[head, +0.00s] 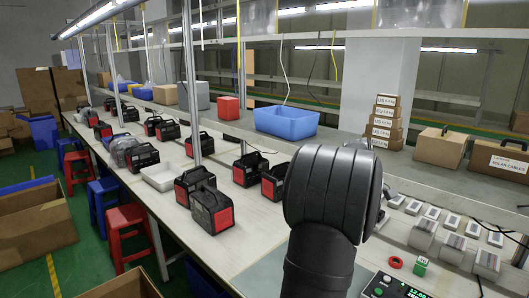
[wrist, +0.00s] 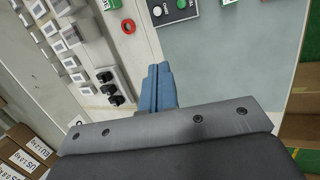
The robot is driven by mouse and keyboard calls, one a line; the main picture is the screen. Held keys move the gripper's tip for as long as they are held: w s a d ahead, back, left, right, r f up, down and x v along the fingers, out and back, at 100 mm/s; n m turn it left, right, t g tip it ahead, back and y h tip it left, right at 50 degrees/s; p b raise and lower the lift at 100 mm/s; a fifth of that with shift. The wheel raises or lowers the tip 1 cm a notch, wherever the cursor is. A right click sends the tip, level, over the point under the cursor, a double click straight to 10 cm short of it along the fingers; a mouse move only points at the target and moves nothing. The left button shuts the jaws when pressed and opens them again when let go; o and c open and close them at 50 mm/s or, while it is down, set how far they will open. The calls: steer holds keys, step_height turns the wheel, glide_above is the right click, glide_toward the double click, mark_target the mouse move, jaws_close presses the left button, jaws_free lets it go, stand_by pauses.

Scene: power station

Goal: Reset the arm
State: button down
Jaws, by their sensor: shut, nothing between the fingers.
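My arm (head: 329,200) rises black and thick in front of the bench at the right of centre in the head view. My gripper's fingers are hidden there. In the wrist view my gripper (wrist: 158,80) shows as two blue-grey fingers pressed together, shut and empty. They are above the bench, beside a grey mat (wrist: 220,70), and touch nothing that I can see.
A red ring (head: 395,262), a green block (head: 421,266) and a device with a green display (head: 390,287) lie near my arm. Several black-and-red power stations (head: 213,209) stand to the left. A blue bin (head: 286,122) and cartons (head: 440,147) sit behind.

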steer(key=s+d+x, duration=0.1)
steer(key=x, duration=0.8)
steer(key=v, duration=0.7)
steer(key=shift+w+a+r, duration=0.35)
steer(key=shift+w+a, duration=0.05)
